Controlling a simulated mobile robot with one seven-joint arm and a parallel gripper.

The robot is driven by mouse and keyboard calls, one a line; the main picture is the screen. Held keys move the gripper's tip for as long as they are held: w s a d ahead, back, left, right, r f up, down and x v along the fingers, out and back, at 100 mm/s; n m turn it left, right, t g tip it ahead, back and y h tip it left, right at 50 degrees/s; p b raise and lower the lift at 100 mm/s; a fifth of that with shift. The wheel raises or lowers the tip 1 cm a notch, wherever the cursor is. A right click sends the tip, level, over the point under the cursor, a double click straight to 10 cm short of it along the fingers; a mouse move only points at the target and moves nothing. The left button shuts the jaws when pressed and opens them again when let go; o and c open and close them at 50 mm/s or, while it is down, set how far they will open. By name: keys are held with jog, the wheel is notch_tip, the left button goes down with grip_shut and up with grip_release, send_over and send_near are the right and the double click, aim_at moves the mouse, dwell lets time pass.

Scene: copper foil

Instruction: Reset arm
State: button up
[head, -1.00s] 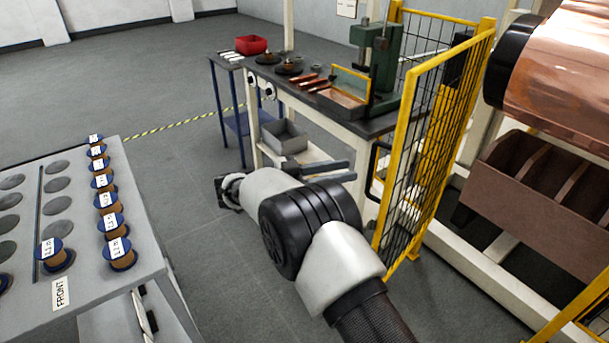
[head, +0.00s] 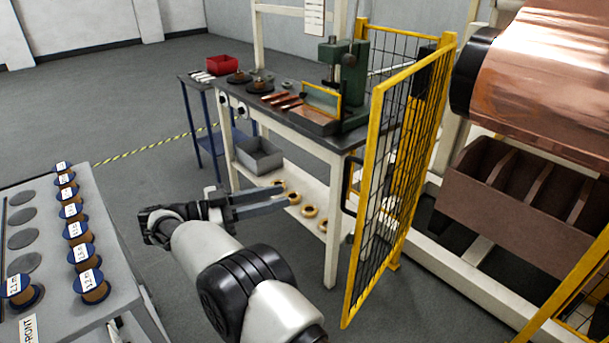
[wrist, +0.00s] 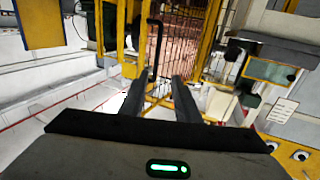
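My arm (head: 245,280) reaches forward from the bottom of the head view. My gripper (head: 287,196) is at its end, in front of the workbench's lower shelf in the picture. Its two long dark fingers point right and are spread apart with nothing between them. In the wrist view my gripper (wrist: 160,76) also shows both fingers with a clear gap, against the yellow mesh guard.
The workbench (head: 345,140) carries copper bars and a green press (head: 345,75). A grey bin (head: 260,157) and several rings are on its lower shelf. The yellow guard (head: 375,200) stands right. A spool table (head: 110,300) is at left, with open floor between.

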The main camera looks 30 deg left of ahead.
jog(key=shift+w, duration=0.1)
